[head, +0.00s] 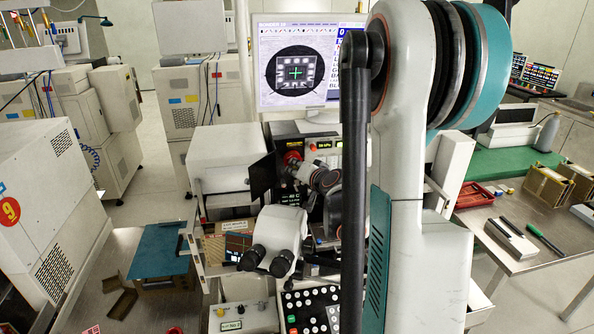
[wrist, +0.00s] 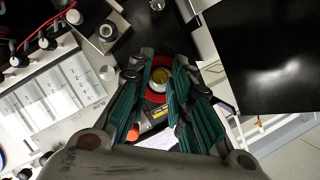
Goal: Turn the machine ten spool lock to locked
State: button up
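In the wrist view, a round part with a gold centre (wrist: 161,76) and a pale rim sits inside a red ring (wrist: 155,97) on a dark machine face. I take this to be the spool and its lock; its locked or unlocked state cannot be told. My gripper (wrist: 164,64) is open, with its green-padded fingers on either side of the round part. Whether they touch it cannot be told. In the head view, the red ring (head: 291,158) shows on the machine left of my arm, which hides part of the machine front.
A microscope (head: 274,240) stands in front of the machine, above a button panel (head: 312,308). A monitor (head: 299,70) is behind. A black panel (wrist: 270,55) is at right in the wrist view. Machine nine (head: 35,215) stands left; a bench with a red tray (head: 472,195) is right.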

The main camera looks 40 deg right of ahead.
grip_shut()
jog(key=shift+f+b, duration=0.1)
jog(key=shift+b, duration=0.2)
jog(key=m+t+h+b, duration=0.1)
jog(key=m+t+b, duration=0.1)
jog(key=m+b, duration=0.3)
jog(key=m+t+h+b, duration=0.1)
jog(key=m+t+b, duration=0.1)
jog(key=m+b, duration=0.4)
jog(key=m+t+b, duration=0.2)
jog(key=m+b, duration=0.3)
jog(key=m, duration=0.5)
jog(key=shift+f+t+h+b, duration=0.3)
jog(key=shift+f+h+b, duration=0.05)
jog(key=shift+f+h, duration=0.05)
jog(key=shift+m, duration=0.4)
